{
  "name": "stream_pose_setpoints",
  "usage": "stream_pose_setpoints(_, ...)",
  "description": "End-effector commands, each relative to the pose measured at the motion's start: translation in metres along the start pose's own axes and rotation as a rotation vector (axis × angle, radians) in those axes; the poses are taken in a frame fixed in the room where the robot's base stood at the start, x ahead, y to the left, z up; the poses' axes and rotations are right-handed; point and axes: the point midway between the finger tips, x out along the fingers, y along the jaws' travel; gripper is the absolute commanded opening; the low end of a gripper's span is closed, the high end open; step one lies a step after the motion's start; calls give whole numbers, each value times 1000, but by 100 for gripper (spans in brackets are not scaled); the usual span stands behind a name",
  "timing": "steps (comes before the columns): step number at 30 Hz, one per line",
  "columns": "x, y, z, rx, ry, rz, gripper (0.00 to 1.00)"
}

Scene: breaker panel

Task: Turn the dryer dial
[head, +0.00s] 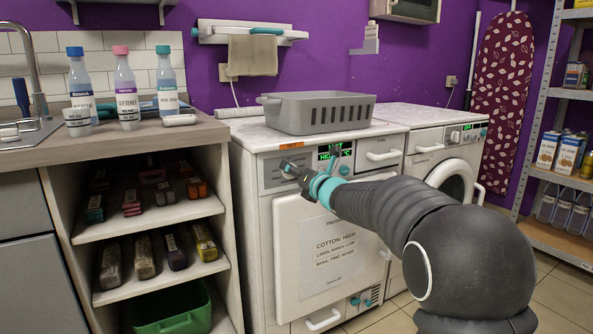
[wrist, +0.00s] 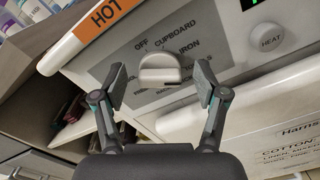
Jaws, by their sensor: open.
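The dryer (head: 262,200) is the white front-loading machine in the middle of the head view. Its dial (wrist: 160,68) is a grey round knob with a raised grip bar, on a grey label reading OFF, CUPBOARD and IRON. The bar looks roughly level in the wrist view. My gripper (wrist: 160,82) is open, with one finger on each side of the dial and a gap showing on both sides. In the head view my gripper (head: 293,171) is at the dryer's control panel and hides most of the dial. The lower label is partly covered by my gripper.
A round HEAT button (wrist: 270,37) is right of the dial, and an orange HOT label (wrist: 108,15) is above left. A green-lit display (head: 335,151) is on the panel. A grey basket (head: 318,112) stands on top. Open shelves (head: 150,215) are at left.

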Motion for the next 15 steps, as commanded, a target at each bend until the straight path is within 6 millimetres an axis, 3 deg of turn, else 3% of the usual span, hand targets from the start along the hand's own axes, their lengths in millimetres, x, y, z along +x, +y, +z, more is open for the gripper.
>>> stream_pose_setpoints(11,7,0,0,1,0,-1,72)
stream_pose_setpoints(12,7,0,0,1,0,-1,70)
stream_pose_setpoints(15,7,0,0,1,0,-1,45)
